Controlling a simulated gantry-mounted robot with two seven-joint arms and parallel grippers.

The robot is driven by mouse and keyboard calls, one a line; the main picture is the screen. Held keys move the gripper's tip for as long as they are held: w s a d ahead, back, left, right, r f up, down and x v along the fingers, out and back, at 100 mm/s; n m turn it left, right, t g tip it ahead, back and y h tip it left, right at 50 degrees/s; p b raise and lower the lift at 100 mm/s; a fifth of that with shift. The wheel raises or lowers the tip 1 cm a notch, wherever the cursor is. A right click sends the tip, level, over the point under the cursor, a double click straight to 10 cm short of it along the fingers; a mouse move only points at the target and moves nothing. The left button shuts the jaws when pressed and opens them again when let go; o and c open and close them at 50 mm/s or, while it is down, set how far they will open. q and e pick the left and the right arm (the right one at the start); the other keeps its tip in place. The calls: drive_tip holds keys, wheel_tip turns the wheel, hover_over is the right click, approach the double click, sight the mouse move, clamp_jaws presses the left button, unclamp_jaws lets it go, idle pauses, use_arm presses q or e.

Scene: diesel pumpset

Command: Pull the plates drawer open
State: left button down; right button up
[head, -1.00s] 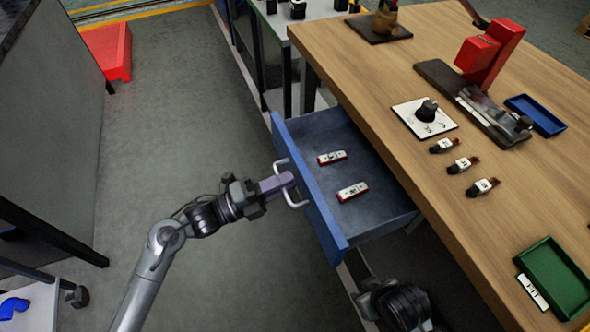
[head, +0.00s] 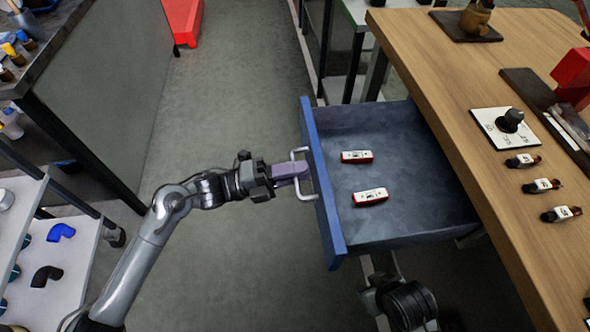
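The blue plates drawer (head: 334,225) stands pulled out from under the wooden workbench, its inside exposed. Two small plates, white on top with red edges, lie in it: one farther back (head: 356,157) and one nearer (head: 370,197). A pale bar handle (head: 308,196) is on the drawer's front. My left gripper (head: 291,171) is at the middle of this handle, its purple fingers closed around the bar; the fingertips are partly hidden. The dark wrist of my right arm shows at the bottom, below the drawer; its fingers cannot be made out.
The wooden workbench (head: 440,82) holds a dial on a white plate (head: 509,120) and several small labelled parts. A grey cabinet and a shelf with pipe elbows (head: 61,232) stand at left.

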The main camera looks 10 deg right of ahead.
use_arm(q)
drive_tip(key=c, duration=1.3)
unclamp_jaws()
drive_tip(key=shift+c, duration=0.2)
drive_tip(key=p+v, duration=0.2)
drive_tip(key=v, duration=0.9)
drive_tip(key=shift+p, duration=0.35)
drive_tip(key=shift+d+r, duration=0.1)
